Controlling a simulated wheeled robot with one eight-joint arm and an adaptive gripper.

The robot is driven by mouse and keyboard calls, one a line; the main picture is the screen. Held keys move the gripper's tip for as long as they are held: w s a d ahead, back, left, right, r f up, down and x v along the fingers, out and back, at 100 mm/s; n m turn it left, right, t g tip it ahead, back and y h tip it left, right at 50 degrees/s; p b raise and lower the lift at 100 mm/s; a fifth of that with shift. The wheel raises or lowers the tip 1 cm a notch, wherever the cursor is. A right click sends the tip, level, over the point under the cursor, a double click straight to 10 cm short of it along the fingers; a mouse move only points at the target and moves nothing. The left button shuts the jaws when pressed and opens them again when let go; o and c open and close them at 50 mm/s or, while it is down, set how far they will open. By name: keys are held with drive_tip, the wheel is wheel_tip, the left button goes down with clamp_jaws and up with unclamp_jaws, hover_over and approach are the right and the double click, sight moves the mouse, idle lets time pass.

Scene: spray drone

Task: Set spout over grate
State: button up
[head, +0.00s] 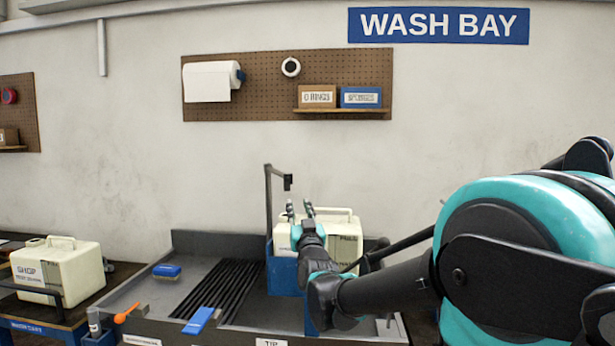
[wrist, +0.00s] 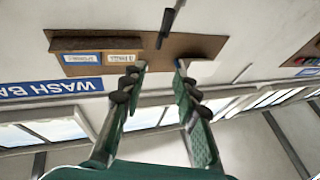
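A dark spout (head: 277,174) bends over at the top of a thin upright post, its hanging end pointing right. The grate (head: 220,290), a set of black slats, lies in the grey wash basin (head: 200,243), below and left of the spout. The spout's end is right of the slats, not above them. My gripper (head: 300,208) points up, just right of and below the spout's end. In the wrist view my gripper (wrist: 160,72) is open and empty between its fingers. A dark bar (wrist: 167,27), seemingly the spout, shows beyond the fingertips; contact is not visible.
A cream jug (head: 345,235) stands behind my gripper, beside a blue holder (head: 283,274). A blue brush (head: 166,271), a blue-handled tool (head: 199,320) and an orange tool (head: 126,313) lie around the basin. Another cream jug (head: 62,262) stands at left.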

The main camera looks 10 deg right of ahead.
sight(291, 175)
drive_tip(key=x, duration=1.7)
drive_tip(key=shift+w+r, duration=0.1)
drive_tip(key=shift+r, duration=0.15)
drive_tip(key=shift+c, duration=0.4)
clamp_jaws()
